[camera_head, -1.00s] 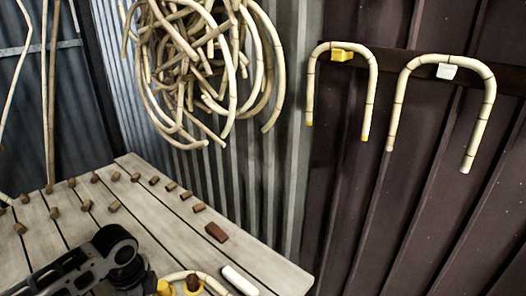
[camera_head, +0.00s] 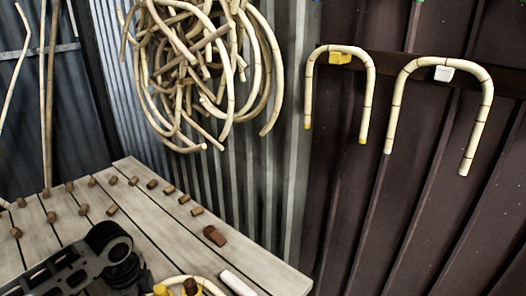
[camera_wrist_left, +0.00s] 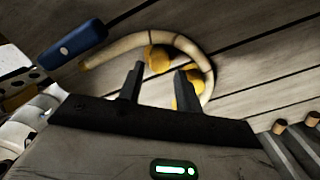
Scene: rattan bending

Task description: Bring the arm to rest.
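My left arm (camera_head: 112,258) comes in low at the left of the head view, over the wooden table (camera_head: 150,215). Its fingertips cannot be made out there. In the left wrist view my left gripper (camera_wrist_left: 160,82) has its two dark fingers apart, with nothing between them. A bent rattan piece (camera_wrist_left: 135,40) lies beyond the fingers, curving round to the right beside yellow blocks (camera_wrist_left: 158,58). The bent piece also shows at the bottom of the head view (camera_head: 205,283), partly cut off. My right gripper is in neither view.
Several short brown pegs (camera_head: 112,209) stand on the table, with a reddish-brown block (camera_head: 214,236) near its right edge. A blue-handled object (camera_wrist_left: 78,40) lies at the wrist view's upper left. Two bent rattan hoops (camera_head: 367,95) and a rattan bundle (camera_head: 272,75) hang on the walls.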

